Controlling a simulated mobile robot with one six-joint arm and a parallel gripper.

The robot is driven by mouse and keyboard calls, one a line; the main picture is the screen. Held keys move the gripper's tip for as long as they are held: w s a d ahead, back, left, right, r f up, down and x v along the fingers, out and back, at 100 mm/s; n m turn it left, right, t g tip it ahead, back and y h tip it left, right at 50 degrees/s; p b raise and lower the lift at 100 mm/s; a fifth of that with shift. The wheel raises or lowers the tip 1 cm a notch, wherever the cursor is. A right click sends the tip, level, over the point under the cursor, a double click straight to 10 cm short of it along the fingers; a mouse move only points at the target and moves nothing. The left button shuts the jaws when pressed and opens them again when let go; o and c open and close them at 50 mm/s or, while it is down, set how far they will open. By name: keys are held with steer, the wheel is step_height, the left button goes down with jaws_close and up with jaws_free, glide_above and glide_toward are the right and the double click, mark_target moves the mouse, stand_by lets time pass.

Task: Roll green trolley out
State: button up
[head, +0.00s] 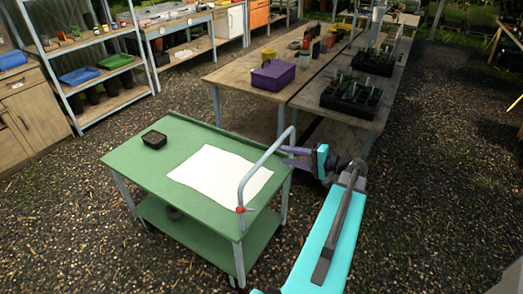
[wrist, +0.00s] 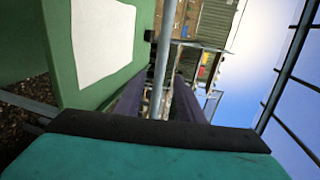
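The green trolley (head: 185,133) stands on the gravel, with a green top, a lower shelf and grey legs. Its grey bent push handle (head: 262,158) rises at the right end. My gripper (head: 285,157) is at the far upright part of this handle, its purple fingers apart. In the wrist view the handle bar (wrist: 163,75) runs between the two open fingers (wrist: 158,92), with room on both sides; I cannot tell whether either touches it. The trolley top (wrist: 58,60) shows at the left there.
A white sheet (head: 220,176) and a small black tray (head: 154,139) lie on the trolley. A wooden bench (head: 235,78) with a purple box (head: 273,75) stands close behind it. Shelves (head: 110,98) stand at the back left. Open gravel lies in front left and at the right.

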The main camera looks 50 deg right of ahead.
steer(key=p+x, duration=0.4)
steer(key=x, duration=0.8)
steer(key=shift+w, duration=0.35)
steer(key=shift+a+f, duration=0.1)
steer(key=shift+f, duration=0.05)
jaws_close()
